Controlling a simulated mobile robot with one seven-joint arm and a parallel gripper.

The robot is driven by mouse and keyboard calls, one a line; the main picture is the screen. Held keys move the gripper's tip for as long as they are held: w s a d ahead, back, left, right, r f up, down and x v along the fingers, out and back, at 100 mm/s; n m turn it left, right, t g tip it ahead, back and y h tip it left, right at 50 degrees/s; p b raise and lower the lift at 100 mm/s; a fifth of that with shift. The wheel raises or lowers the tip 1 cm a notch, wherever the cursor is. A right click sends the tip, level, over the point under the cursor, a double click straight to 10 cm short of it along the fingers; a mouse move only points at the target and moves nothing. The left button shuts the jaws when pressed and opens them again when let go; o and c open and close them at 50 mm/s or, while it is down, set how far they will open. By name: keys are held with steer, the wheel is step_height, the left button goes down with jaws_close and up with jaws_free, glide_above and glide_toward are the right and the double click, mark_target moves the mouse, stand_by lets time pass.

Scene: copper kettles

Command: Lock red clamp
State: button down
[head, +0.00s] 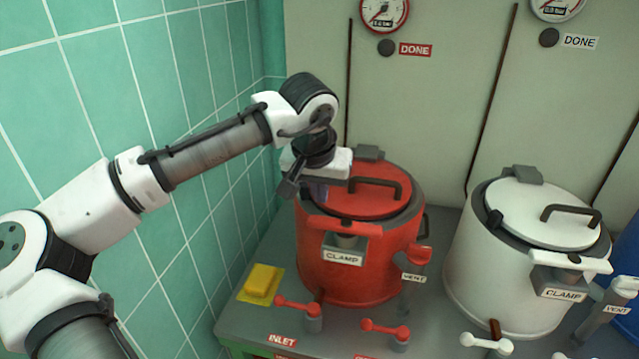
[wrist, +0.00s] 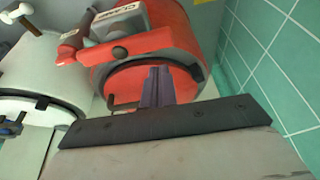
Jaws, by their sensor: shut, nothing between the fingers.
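The red kettle (head: 350,272) stands on the grey bench, its red lid (head: 360,196) down. The red clamp (head: 345,228) is a bar lying across the front of the rim, above a CLAMP label; whether it is locked I cannot tell. In the wrist view the clamp (wrist: 132,46) spans the kettle's side, beyond my fingertips. My gripper (head: 317,192) is over the left part of the red lid, behind and left of the clamp. Its fingers (wrist: 157,80) are together and empty, apart from the clamp. My wrist hides part of the lid's left edge.
A white kettle (head: 500,270) with its own clamp stands to the right. A red vent valve (head: 415,262) and red inlet handle (head: 298,306) stand near the red kettle. The green tiled wall (head: 140,95) is close on the left.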

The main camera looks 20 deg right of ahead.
mark_target(344, 227)
steer(key=x, duration=0.5)
steer(key=shift+w+d+f, duration=0.1)
steer(key=shift+f, duration=0.2)
